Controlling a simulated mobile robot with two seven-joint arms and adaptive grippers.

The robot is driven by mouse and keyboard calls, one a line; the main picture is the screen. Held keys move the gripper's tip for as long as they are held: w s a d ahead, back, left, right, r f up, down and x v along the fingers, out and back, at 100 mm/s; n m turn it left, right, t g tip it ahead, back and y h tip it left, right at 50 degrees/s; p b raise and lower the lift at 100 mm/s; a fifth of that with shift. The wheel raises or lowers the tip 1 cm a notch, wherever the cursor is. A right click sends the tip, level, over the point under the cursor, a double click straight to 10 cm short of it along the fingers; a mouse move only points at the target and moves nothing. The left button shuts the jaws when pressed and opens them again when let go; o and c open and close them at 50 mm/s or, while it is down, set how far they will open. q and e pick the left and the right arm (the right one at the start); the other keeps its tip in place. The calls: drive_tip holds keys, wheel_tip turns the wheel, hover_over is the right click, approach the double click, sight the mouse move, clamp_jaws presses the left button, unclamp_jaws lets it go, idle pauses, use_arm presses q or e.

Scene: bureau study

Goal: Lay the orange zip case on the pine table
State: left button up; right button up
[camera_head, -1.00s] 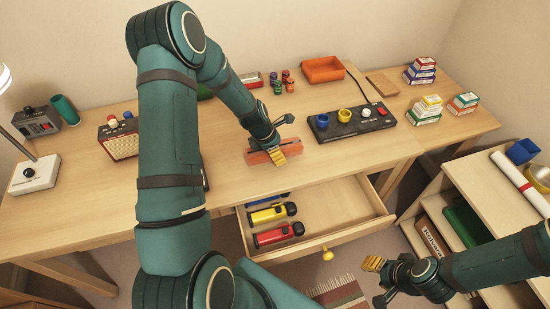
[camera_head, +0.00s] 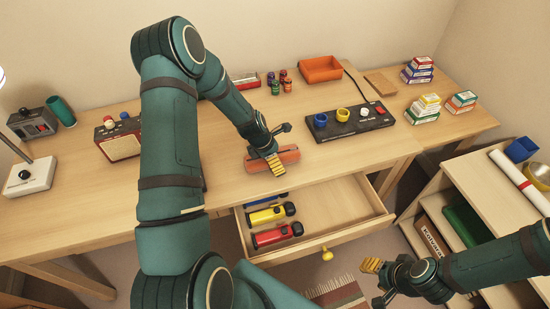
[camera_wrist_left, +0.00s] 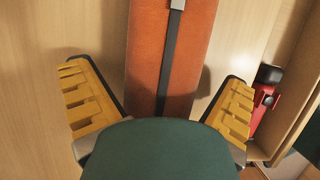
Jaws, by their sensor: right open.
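The orange zip case (camera_head: 289,157) lies flat on the pale wood table (camera_head: 226,160), just behind the open drawer. In the left wrist view the case (camera_wrist_left: 146,55) is long and orange-brown with a dark zip strip down its middle. My left gripper (camera_head: 280,147) is over it, with one yellow-padded finger on each side. In the left wrist view the left gripper (camera_wrist_left: 159,105) is open, with gaps between the fingers and the case. My green wrist hides the case's near end. My right gripper (camera_head: 373,282) is open and empty, low in front of the drawer.
The open drawer (camera_head: 345,226) holds a yellow torch (camera_head: 268,214) and a red torch (camera_head: 275,235). A black panel with knobs (camera_head: 350,125) stands right of the case. An orange tray (camera_head: 321,69) is at the back. A shelf unit (camera_head: 467,184) stands at right.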

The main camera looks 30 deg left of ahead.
use_arm(q)
drive_tip(key=shift+r, duration=0.2)
drive_tip(key=p+v, duration=0.2)
drive_tip(key=v, duration=1)
drive_tip(key=s+d+f+m, duration=0.3)
drive_tip(key=s+d+m, duration=0.1)
drive_tip(key=d+m, duration=0.4)
drive_tip(key=s+d+f+m+g, duration=0.1)
drive_tip(key=s+d+f+m, duration=0.2)
drive_tip(key=s+d+m, duration=0.2)
drive_tip(key=s+d+f+m+h, duration=0.1)
drive_tip(key=s+d+f+m, duration=0.3)
drive_tip(key=d+m, duration=0.7)
drive_tip(key=shift+s+d+m, duration=0.4)
drive_tip(key=shift+s+m, duration=0.05)
drive_tip(key=shift+m, duration=0.65)
